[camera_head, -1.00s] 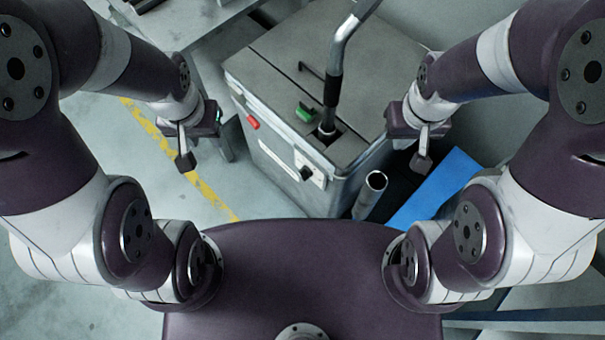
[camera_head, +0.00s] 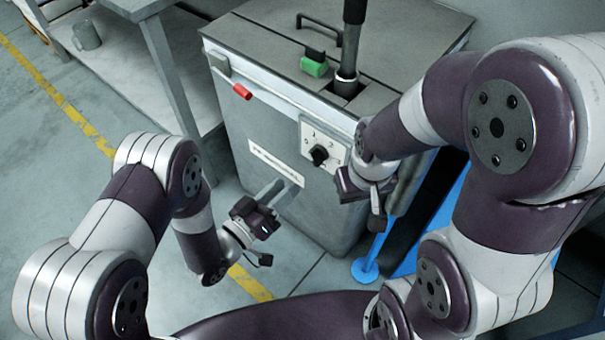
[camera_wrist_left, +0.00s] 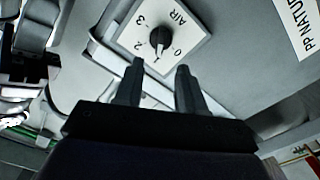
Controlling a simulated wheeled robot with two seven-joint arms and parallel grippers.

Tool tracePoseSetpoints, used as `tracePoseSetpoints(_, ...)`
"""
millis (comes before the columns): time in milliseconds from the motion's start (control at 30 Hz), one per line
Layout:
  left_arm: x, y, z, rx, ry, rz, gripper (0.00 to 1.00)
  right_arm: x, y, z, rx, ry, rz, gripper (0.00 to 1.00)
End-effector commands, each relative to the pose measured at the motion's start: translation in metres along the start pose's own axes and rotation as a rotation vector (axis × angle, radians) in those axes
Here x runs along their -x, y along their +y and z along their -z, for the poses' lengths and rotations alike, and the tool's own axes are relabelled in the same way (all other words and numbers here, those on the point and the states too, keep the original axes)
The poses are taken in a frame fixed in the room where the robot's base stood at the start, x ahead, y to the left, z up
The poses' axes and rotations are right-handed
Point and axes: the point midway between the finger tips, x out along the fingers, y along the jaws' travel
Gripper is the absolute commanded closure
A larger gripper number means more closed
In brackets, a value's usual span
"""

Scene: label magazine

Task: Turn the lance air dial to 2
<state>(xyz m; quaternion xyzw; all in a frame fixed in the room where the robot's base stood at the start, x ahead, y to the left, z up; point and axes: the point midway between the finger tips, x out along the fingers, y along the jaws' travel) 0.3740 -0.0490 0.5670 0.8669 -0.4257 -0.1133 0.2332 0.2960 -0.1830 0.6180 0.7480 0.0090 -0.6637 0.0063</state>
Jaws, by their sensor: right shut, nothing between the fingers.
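The air dial (camera_head: 319,155) is a black knob on a white numbered plate on the front of the grey machine. In the left wrist view the knob (camera_wrist_left: 160,38) sits on the plate marked AIR, 0, 1, 2 and 3. Its pale mark appears to face the 1. My left gripper (camera_head: 290,186) is below and left of the dial, in front of the machine, apart from it. In its wrist view the two fingers (camera_wrist_left: 157,72) are spread and empty, with the knob beyond their tips. My right gripper (camera_head: 347,188) is shut and empty, right of and below the dial.
The grey machine (camera_head: 255,130) has a lance pipe (camera_head: 347,82), a green part (camera_head: 314,66) on top and a red part (camera_head: 242,91) at its edge. A label (camera_head: 276,162) lies left of the dial. A grey table (camera_head: 118,75) stands left. A blue object (camera_head: 364,268) stands at right.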

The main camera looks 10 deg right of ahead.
Motion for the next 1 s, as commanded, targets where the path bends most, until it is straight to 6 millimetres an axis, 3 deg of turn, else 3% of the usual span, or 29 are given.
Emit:
tracePoseSetpoints(100, -0.032, -0.001, -0.004, -0.003, 0.0, -0.004, 0.61, -0.014, 0.0, -0.002, 0.0, 0.0, 0.0, 1.0)
tracePoseSetpoints(300, -0.075, -0.002, -0.003, -0.002, -0.002, 0.001, 0.61, -0.026, 0.0, -0.003, 0.0, -0.001, 0.0, 1.0)
tracePoseSetpoints(467, -0.09, -0.001, -0.001, 0.0, -0.002, 0.002, 0.61, -0.029, 0.0, -0.004, 0.0, -0.001, 0.0, 1.0)
tracePoseSetpoints(700, -0.092, -0.001, 0.0, 0.0, -0.003, 0.004, 0.61, -0.028, 0.0, -0.004, 0.0, -0.001, 0.0, 1.0)
tracePoseSetpoints(733, -0.092, -0.001, 0.0, 0.0, -0.003, 0.004, 0.64, -0.028, 0.0, -0.004, 0.0, -0.001, 0.0, 1.0)
tracePoseSetpoints(833, -0.092, -0.001, 0.0, -0.001, -0.003, 0.004, 0.96, -0.028, 0.0, -0.004, 0.0, -0.001, 0.0, 1.0)
tracePoseSetpoints(1000, -0.092, -0.001, 0.0, -0.001, -0.003, 0.004, 1.0, -0.028, 0.0, -0.004, 0.0, -0.001, 0.0, 1.0)
